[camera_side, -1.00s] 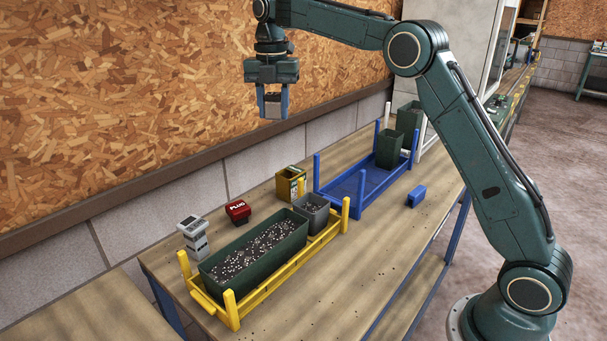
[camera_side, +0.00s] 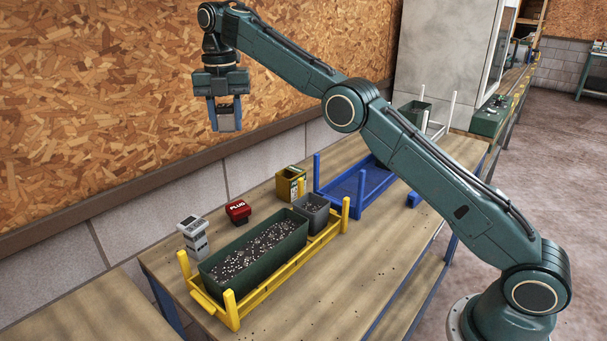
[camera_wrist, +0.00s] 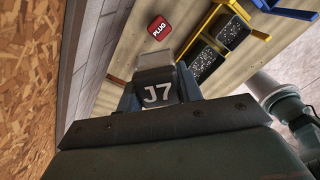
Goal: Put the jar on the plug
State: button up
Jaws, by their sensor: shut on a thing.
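My gripper (camera_side: 226,115) is shut on a small grey jar (camera_side: 227,117) and holds it high above the table, in front of the chipboard wall. In the wrist view the jar (camera_wrist: 158,92) sits between the fingers and shows a dark face marked J7. The red plug (camera_side: 238,211), lettered PLUG, sits on the table near the wall, below the gripper and slightly to its right in the side view. It also shows in the wrist view (camera_wrist: 159,28), beyond the jar and apart from it.
A white device (camera_side: 194,236) stands left of the plug. A green soil trough (camera_side: 256,251) and a grey pot (camera_side: 312,211) sit in a yellow rack (camera_side: 278,284). A yellow box (camera_side: 290,184) and a blue rack (camera_side: 357,188) stand further right.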

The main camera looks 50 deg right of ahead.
aim_at(237, 208)
jog(key=shift+f, duration=0.15)
jog(key=shift+f, duration=9.9)
jog(key=shift+f, duration=0.1)
jog(key=o, duration=1)
notch_tip(237, 208, up, 12)
